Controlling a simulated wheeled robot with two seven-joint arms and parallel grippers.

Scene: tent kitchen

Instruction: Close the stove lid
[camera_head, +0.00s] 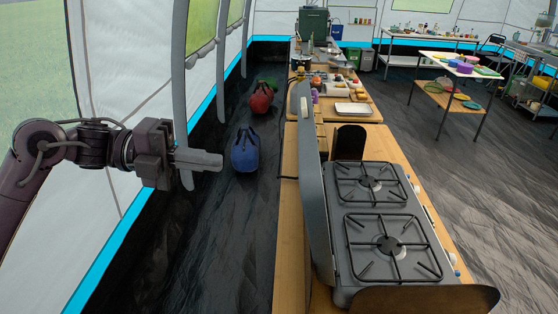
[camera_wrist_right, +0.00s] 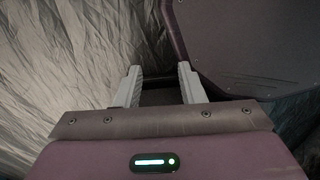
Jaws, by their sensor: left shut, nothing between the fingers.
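A grey two-burner camp stove (camera_head: 408,222) sits on a wooden table in the head view. Its lid (camera_head: 311,185) stands up, roughly vertical, along the stove's left side, seen nearly edge-on. Dark side flaps (camera_head: 425,299) stand at the near and far ends of the stove. My left gripper (camera_head: 220,161) is shut and empty, in the air to the left of the lid and well apart from it. My right gripper (camera_wrist_right: 159,70) shows only in the right wrist view. Its two fingers are apart with nothing held between them.
The wooden table (camera_head: 288,240) has a bare strip left of the lid. Behind the stove are a white tray (camera_head: 353,109) and several small items. A blue bag (camera_head: 245,150) and a red bag (camera_head: 262,98) lie on the dark floor by the tent wall. The floor right of the stove is clear.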

